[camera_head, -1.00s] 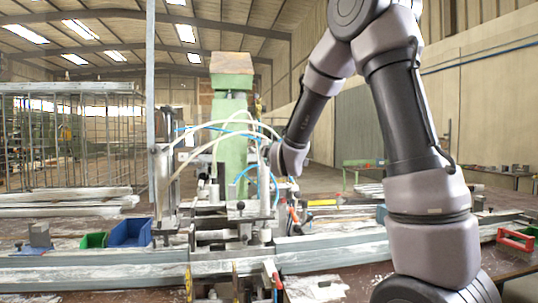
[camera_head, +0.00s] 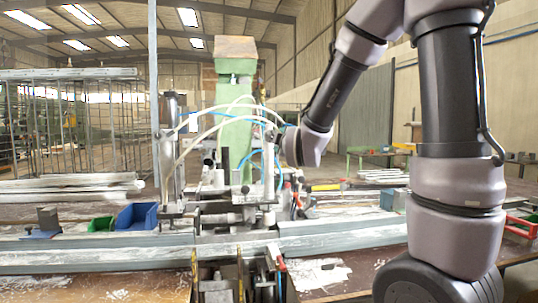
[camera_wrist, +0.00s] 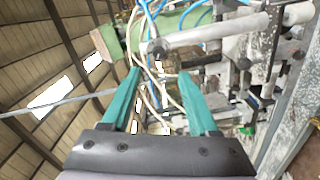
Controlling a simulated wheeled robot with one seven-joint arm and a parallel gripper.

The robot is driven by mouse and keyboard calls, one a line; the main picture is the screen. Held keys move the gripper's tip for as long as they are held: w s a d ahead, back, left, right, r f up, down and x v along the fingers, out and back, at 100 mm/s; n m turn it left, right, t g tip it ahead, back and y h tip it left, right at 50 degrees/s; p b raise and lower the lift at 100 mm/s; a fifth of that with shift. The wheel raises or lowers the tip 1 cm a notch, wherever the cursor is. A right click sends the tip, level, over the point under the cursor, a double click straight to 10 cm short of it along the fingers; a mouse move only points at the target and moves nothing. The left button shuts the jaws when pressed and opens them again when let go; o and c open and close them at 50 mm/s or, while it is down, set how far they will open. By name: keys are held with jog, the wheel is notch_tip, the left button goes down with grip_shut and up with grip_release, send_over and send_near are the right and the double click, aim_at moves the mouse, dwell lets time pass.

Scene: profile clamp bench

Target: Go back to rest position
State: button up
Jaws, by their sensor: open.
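My gripper (camera_wrist: 158,78) shows in the wrist view with its two teal fingers spread apart and nothing between them. Beyond the fingers are a clamp cylinder (camera_wrist: 208,34), pale hoses and blue hoses. How far the fingertips are from them I cannot tell. In the head view my arm comes down from the upper right, and its wrist end is beside the clamp machine (camera_head: 236,125), right of the green column. The gripper fingers are hidden there.
A long metal profile rail (camera_head: 110,254) crosses the bench. A blue bin (camera_head: 137,216) and a green bin (camera_head: 101,224) stand at the left. A red-handled item (camera_head: 520,227) lies at the right. Metal racks (camera_head: 75,130) stand behind on the left.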

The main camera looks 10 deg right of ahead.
jog(key=s+d+m+g, duration=0.2)
jog(key=s+m, duration=0.4)
jog(key=s, duration=0.3)
jog(key=s+d+f+m+g+y, duration=0.1)
jog(key=s+d+m+g, duration=0.1)
jog(key=s+m+g, duration=0.3)
jog(key=s+d+f+m+g+y, duration=0.1)
jog(key=s+m+g, duration=0.2)
jog(key=s+m, duration=0.4)
jog(key=s, duration=0.6)
jog(key=shift+d+f+g, duration=0.2)
jog(key=shift+d+g, duration=0.2)
jog(key=shift+w, duration=0.1)
